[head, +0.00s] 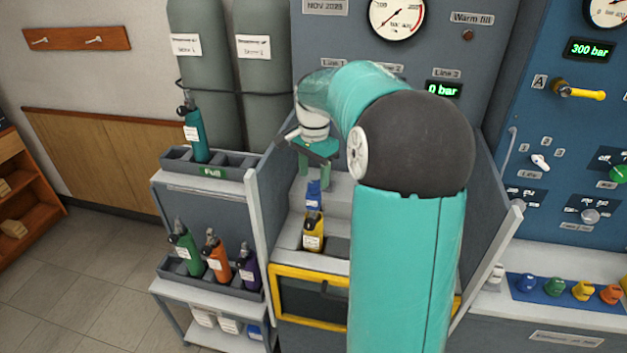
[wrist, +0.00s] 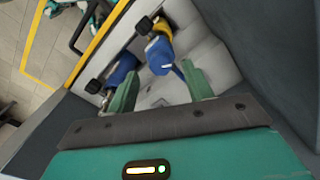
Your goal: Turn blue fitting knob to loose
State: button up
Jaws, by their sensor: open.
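My gripper (head: 314,177) is open above the test bay, in front of the upright panel. Just below it in the head view is a blue fitting (head: 313,196) at the top of a yellow cylinder (head: 313,232). In the wrist view, the two green fingers of my gripper (wrist: 158,72) stand apart, and the blue fitting (wrist: 160,54) shows beyond and between their tips. Nothing is held. A second blue part (wrist: 122,70) with a dark knob lies to the left, partly behind the left finger. Contact with the fitting cannot be made out.
Grey side walls (head: 271,190) enclose the bay, with a yellow-framed door (head: 305,322) below. A rack (head: 182,272) with green, orange and purple cylinders stands left. A teal cylinder (head: 194,135) stands in the upper "Full" tray. The Line 3 display (head: 443,90) reads 0 bar.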

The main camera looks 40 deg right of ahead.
aim_at(314, 187)
jog(key=shift+f, duration=1.35)
jog(key=c, duration=1)
